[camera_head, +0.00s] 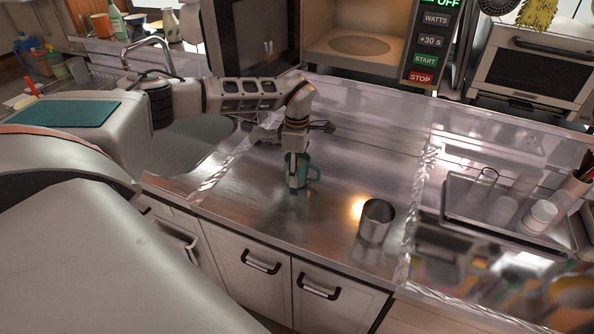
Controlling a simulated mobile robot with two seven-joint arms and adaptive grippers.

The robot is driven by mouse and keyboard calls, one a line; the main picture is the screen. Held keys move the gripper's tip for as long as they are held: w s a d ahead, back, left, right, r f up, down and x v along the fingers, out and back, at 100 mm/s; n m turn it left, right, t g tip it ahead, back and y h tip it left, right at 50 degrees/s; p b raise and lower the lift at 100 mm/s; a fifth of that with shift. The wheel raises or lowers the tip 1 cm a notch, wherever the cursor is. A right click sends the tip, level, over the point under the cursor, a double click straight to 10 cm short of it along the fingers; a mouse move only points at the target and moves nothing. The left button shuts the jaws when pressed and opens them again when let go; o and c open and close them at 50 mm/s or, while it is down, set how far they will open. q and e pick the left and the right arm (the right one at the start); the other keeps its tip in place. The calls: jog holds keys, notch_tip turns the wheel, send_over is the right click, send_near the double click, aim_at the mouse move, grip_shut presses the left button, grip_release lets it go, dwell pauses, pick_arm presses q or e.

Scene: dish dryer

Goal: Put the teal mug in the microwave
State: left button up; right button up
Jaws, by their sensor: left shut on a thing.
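I cannot tell whether the mug touches the counter. The microwave (333,47) stands behind at the top, its door (254,40) swung open on the left side. Its lit inside is empty apart from a round plate on the floor. My right gripper is not in view.
A metal cup (376,221) stands on the counter to the right of the mug. A tray (456,203) with glasses and a white cup is at the right. A sink (190,146) with a tap is at the left. The counter between mug and microwave looks clear.

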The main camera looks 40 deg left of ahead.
pick_arm(q)
jog(key=o, duration=1.2)
jog(key=shift+f, duration=0.15)
jog(key=o, duration=0.3)
